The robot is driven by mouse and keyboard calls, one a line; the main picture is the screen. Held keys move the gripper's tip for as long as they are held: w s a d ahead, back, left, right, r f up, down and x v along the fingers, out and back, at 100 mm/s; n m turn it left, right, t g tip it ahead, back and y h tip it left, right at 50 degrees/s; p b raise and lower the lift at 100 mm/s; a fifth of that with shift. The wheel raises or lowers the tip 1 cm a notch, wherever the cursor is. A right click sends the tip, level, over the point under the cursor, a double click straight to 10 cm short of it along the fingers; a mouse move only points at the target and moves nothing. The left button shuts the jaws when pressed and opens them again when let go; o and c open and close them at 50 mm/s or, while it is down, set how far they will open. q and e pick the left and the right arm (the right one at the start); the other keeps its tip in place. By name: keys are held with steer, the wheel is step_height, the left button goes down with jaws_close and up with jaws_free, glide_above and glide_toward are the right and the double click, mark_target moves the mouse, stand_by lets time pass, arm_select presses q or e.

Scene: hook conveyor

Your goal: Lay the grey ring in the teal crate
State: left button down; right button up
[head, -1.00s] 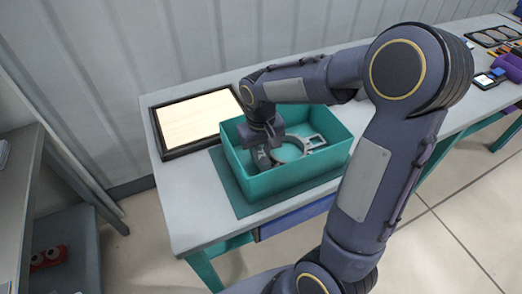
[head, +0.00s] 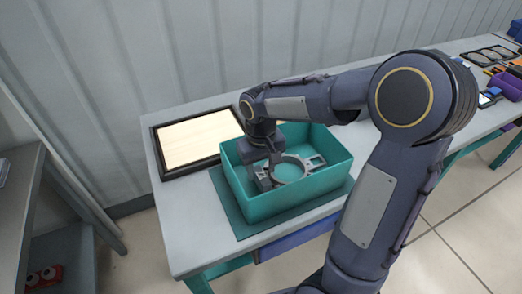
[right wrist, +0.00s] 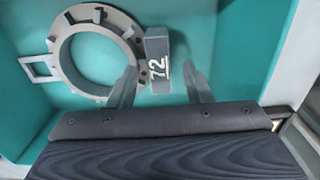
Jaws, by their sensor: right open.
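The grey ring (head: 310,167) lies inside the teal crate (head: 290,203), apparently flat on its floor. It has a square loop on one side and a grey block marked 72 (right wrist: 158,58) on the other. The ring also shows in the right wrist view (right wrist: 135,52), with the crate's teal floor around it. My right gripper (head: 268,174) is inside the crate at the block end. In the right wrist view its two fingers (right wrist: 160,78) stand apart, one on each side of the block's near end, with a gap showing. My left gripper is not in view.
The crate stands on a dark green mat (head: 226,205) on the grey table. A black-framed pale wooden board (head: 195,140) lies left of it. Several small items and a purple bin (head: 506,84) are at the table's far right. A grey shelf (head: 18,200) stands at left.

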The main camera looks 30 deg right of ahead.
step_height(320, 180, up, 10)
steer(key=s+a+f+t+y, duration=0.1)
steer(key=s+a+t+y, duration=0.1)
steer(key=s, duration=0.6)
steer(key=s+a+f+t+y, duration=0.1)
steer(key=s+a+f+t, duration=0.1)
steer(key=s, duration=0.7)
steer(key=shift+a+f+t+y+p, duration=0.15)
steer(key=shift+a+t+y+p, duration=0.2)
steer(key=shift+a+t, duration=0.55)
steer(key=shift+s, duration=0.1)
